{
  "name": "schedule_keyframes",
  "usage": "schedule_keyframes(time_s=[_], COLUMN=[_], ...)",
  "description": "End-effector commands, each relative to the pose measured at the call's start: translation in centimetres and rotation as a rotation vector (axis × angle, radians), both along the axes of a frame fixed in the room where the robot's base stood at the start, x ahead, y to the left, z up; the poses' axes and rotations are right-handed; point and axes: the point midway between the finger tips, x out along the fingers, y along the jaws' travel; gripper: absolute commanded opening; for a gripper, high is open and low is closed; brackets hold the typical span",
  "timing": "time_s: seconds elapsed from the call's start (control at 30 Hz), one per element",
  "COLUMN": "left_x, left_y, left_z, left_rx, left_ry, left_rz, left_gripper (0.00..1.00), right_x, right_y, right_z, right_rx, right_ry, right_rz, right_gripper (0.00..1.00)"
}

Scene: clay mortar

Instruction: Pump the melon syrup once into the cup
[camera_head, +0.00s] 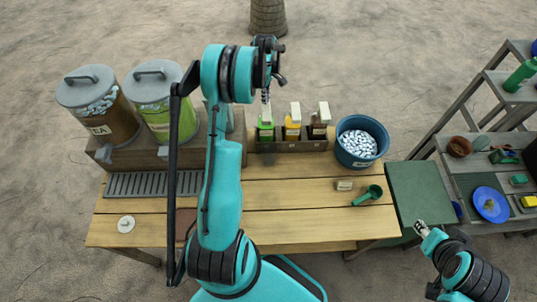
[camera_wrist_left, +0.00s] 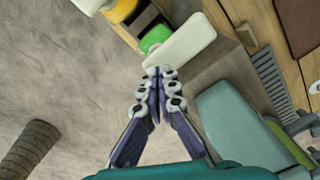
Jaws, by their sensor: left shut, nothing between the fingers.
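The green syrup bottle (camera_head: 265,133), which I take as the melon syrup, stands at the left end of a dark rack with its pale pump head on top. Its pump head (camera_wrist_left: 182,42) also shows in the left wrist view, just beyond my fingertips. My left gripper (camera_head: 266,97) is shut and empty, pointing down above this pump; whether it touches the pump I cannot tell. In the left wrist view my left gripper (camera_wrist_left: 160,75) has its fingertips together. My right gripper (camera_head: 421,229) is at the lower right, far from the bottles. I cannot make out a cup; my left arm hides part of the table.
Yellow (camera_head: 292,131) and brown (camera_head: 318,131) pump bottles share the rack (camera_head: 290,146). A blue tub (camera_head: 361,158) of white pieces stands to their right. Two lidded dispensers (camera_head: 97,110) stand at left. A green scoop (camera_head: 367,196) lies on the table; its front right is clear.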

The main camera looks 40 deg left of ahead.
Motion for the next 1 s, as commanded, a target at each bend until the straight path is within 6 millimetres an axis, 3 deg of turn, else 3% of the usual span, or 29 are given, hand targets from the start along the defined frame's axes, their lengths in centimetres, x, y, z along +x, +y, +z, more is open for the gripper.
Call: schedule_keyframes(time_s=[1.0], left_x=[0.0], left_y=[0.0], left_z=[-3.1], left_rx=[0.0], left_ry=[0.0], left_rz=[0.0], left_gripper=[0.0], right_x=[0.0], right_y=[0.0], right_z=[-2.7], right_rx=[0.0], right_ry=[0.0], right_rz=[0.0], right_gripper=[0.4])
